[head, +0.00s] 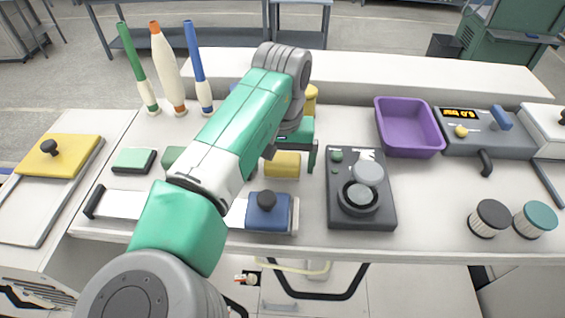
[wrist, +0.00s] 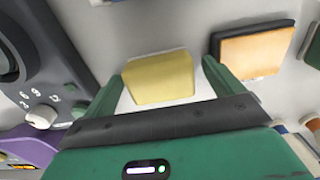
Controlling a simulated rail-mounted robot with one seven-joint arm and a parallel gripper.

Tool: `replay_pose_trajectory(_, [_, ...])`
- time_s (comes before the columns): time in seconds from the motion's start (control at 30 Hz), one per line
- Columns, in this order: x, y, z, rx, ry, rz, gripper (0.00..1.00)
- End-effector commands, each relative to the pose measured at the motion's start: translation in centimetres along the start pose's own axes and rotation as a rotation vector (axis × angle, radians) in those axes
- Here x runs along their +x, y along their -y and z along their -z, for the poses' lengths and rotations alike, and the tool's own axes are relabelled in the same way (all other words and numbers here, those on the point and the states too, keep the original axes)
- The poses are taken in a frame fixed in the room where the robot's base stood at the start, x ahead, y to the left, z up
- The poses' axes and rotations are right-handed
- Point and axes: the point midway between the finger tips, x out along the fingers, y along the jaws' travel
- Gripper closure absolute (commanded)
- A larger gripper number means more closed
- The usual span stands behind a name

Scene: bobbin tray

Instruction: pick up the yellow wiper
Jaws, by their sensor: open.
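The yellow wiper (head: 282,165) is a small yellow block on the white bench, left of the dark grey device in the head view. In the wrist view the yellow wiper (wrist: 158,82) has a thin white edge along its top. My gripper (wrist: 163,75) is open and empty, with one green finger on each side of the wiper. In the head view its right finger shows beside the wiper, while its left finger is largely hidden by my arm. I cannot tell whether either finger touches the wiper.
An orange block with a dark edge (wrist: 252,52) lies close beside one finger. The dark grey device with a dial (head: 345,217) stands to the right. A blue block with a black knob (head: 268,212) lies in front. A purple tray (head: 410,150) is farther back.

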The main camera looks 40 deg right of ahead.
Motion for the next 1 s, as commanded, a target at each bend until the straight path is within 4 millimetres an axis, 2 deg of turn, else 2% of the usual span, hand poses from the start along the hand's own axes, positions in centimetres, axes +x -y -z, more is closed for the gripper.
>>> replay_pose_trajectory(0.07, [0.0,0.0,0.0,0.000,0.000,0.000,0.07])
replay_pose_trajectory(0.33, [0.0,0.0,0.0,0.000,0.000,0.000,0.57])
replay_pose_trajectory(0.53, [-0.1,0.0,0.0,0.000,-0.001,0.000,0.57])
replay_pose_trajectory(0.63, [-0.9,-0.1,0.1,0.000,-0.003,-0.001,0.57])
replay_pose_trajectory(0.9, [-7.1,0.0,0.1,-0.001,-0.003,0.000,0.57])
replay_pose_trajectory(1.0, [-8.8,-0.1,0.1,0.001,-0.003,0.000,0.57])
